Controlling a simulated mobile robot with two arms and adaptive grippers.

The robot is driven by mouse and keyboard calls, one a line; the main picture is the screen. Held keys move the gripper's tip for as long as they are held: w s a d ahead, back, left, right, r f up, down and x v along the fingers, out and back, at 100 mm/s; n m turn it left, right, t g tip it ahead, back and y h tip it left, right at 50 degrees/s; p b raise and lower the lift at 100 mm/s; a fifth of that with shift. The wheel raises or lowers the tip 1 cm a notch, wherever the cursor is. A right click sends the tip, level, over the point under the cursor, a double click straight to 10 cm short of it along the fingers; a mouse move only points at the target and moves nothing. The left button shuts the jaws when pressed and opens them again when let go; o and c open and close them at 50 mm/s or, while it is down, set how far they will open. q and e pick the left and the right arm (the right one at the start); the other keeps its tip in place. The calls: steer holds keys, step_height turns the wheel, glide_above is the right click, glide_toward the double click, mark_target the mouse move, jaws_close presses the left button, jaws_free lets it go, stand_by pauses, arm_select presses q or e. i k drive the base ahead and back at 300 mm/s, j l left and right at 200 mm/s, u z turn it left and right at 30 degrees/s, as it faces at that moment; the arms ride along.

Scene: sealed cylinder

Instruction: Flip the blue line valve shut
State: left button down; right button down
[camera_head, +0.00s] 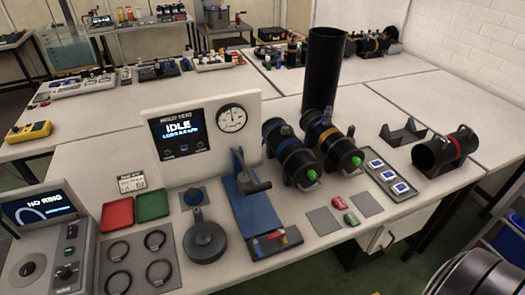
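Two black cylinders lie side by side right of the test panel. The left cylinder (297,164) has a blue band and a small blue part (286,132) on top, which may be the blue line valve; it is too small to tell its position. The right cylinder (338,147) has a yellow band. Each has a green knob on its front end, the left one (312,176) and the right one (356,161). Neither of my grippers is in view.
The test panel (200,135) reads IDLE, beside a dial gauge. A blue lever press (247,198) stands before it. A tall black tube (323,68) rises behind the cylinders. Red (117,214) and green trays (153,205) and ring mats lie left. A red-banded cylinder (446,150) rests right.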

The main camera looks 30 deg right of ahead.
mark_target(258, 250)
steer(key=z, duration=1.05)
